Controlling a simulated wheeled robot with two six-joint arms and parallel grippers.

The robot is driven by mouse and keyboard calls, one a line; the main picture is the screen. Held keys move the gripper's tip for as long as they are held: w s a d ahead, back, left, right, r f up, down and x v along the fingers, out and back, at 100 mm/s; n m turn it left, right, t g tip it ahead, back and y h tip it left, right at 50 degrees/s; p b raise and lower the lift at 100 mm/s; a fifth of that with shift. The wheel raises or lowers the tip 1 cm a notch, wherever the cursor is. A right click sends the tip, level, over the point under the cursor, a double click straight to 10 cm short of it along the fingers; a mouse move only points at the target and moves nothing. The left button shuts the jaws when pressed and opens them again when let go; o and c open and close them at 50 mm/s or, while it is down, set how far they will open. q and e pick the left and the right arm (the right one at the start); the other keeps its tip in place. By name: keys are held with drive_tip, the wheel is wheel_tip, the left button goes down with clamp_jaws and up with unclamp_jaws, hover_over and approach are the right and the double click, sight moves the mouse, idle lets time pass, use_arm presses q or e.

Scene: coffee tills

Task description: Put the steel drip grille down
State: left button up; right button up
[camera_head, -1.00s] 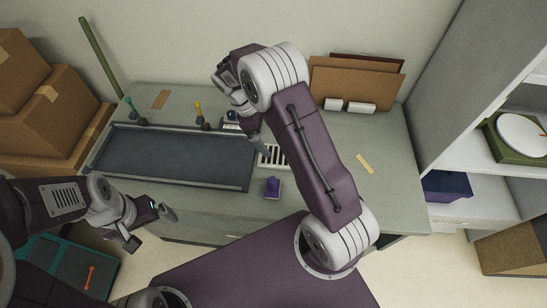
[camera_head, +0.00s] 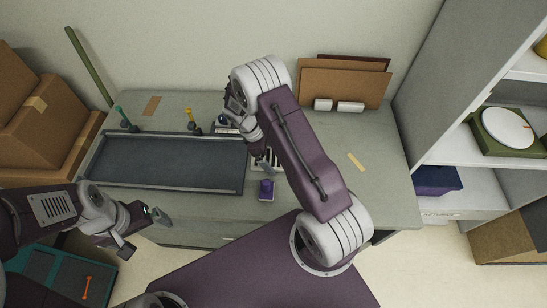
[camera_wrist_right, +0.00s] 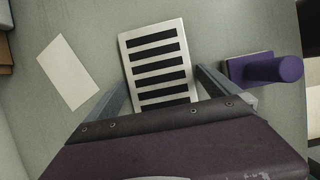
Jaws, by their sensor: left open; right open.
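The steel drip grille, a pale plate with several dark slots, lies on the grey-green counter (camera_head: 330,165). It shows in the right wrist view (camera_wrist_right: 157,62), while in the head view my right arm hides most of it. My right gripper (camera_wrist_right: 163,88) is open, with one finger on each side of the grille's near end. Whether the fingers touch it I cannot tell. In the head view the right gripper (camera_head: 262,158) is partly hidden by its own arm. My left gripper (camera_head: 147,230) is open and empty, in front of the counter's left part.
A purple block with a round handle (camera_head: 267,189) stands close beside the grille; it also shows in the right wrist view (camera_wrist_right: 264,69). A long dark tray (camera_head: 170,188) fills the counter's left. Brown boards (camera_head: 343,82) lean at the back. The counter's right side is mostly clear.

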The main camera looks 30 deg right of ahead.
sight(271, 157)
drive_tip(key=c, duration=1.8)
drive_tip(key=shift+r, duration=0.1)
wheel_tip(271, 157, up, 4)
drive_tip(key=shift+w+r+b, duration=0.1)
drive_tip(key=shift+b, duration=0.3)
drive_tip(key=s+d+r+b, duration=0.1)
drive_tip(key=s+d+r, duration=0.3)
drive_tip(key=s, duration=0.7)
wheel_tip(271, 157, up, 3)
drive_tip(key=shift+f, duration=0.1)
